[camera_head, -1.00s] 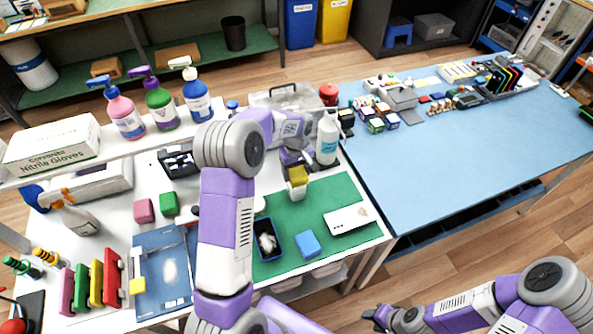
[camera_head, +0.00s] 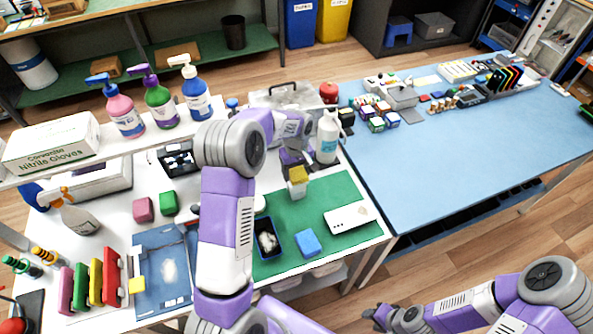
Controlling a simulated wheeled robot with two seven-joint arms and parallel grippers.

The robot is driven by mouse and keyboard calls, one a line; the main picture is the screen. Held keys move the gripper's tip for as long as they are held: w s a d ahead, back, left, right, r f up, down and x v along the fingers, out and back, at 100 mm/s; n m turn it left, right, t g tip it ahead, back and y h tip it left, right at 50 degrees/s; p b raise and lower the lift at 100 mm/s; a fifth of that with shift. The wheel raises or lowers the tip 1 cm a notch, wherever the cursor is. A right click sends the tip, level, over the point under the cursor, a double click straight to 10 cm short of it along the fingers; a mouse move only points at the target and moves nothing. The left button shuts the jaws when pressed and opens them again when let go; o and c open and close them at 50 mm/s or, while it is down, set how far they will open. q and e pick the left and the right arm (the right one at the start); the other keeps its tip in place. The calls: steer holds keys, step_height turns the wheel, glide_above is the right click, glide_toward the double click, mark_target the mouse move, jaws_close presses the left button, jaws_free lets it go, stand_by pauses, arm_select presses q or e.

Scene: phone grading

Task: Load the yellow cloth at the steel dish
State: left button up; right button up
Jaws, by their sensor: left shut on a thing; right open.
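My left gripper (camera_head: 297,183) is shut on the yellow cloth (camera_head: 299,174), above the back part of the green mat (camera_head: 324,196). The cloth looks like a small folded block, and a pale piece shows just under it; I cannot tell what that piece is. I cannot make out the steel dish; my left arm hides part of the table. My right gripper (camera_head: 381,317) is open and empty at the bottom of the view, in front of the blue table and away from the cloth.
A dark blue tray (camera_head: 257,225) with white stuff in it, a blue block (camera_head: 307,243) and a white card (camera_head: 349,217) are on the mat. A white jug (camera_head: 328,138) stands behind the gripper. The near part of the blue table (camera_head: 450,180) is clear.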

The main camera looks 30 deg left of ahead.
mark_target(297, 171)
arm_select(q)
steer(key=shift+r+p, duration=2.5)
steer(key=shift+r, duration=1.05)
steer(key=shift+f, duration=0.1)
